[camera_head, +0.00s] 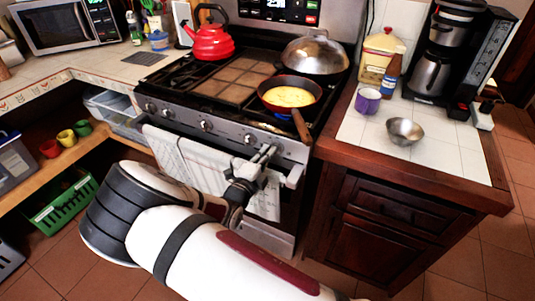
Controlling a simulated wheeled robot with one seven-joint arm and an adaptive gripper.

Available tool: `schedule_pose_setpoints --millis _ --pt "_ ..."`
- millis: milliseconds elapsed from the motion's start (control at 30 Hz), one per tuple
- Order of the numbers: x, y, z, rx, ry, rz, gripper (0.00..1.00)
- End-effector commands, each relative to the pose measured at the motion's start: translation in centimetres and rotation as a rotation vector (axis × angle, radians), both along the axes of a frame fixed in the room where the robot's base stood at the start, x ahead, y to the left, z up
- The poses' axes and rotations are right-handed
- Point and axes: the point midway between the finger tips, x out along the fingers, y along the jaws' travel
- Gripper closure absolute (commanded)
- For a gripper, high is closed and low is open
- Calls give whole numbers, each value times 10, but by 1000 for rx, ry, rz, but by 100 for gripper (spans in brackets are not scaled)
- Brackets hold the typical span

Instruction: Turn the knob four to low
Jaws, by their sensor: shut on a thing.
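The stove's front panel (190,119) carries a row of several round knobs, including a left knob (149,107), a middle knob (205,126) and one farther right (250,139). My gripper (267,152) is at the right part of this panel, its fingers closed around a knob there. The fingers hide most of that knob, so its setting cannot be read. A pan (275,103) with yellow food sits on the front right burner, its wooden handle (301,125) pointing toward the front edge. A small blue flame (284,117) shows under the pan.
A red kettle (210,42) and a domed metal lid (315,55) stand on the stove's back. A wooden counter with a metal bowl (405,131) and purple cup (367,101) is close right.

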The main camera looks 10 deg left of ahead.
Motion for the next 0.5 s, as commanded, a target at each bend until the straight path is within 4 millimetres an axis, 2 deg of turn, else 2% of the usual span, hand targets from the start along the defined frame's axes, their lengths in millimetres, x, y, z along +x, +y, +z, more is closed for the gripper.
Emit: schedule_pose_setpoints --millis 500 --pt "-1 -1 -7 -432 159 1 100"
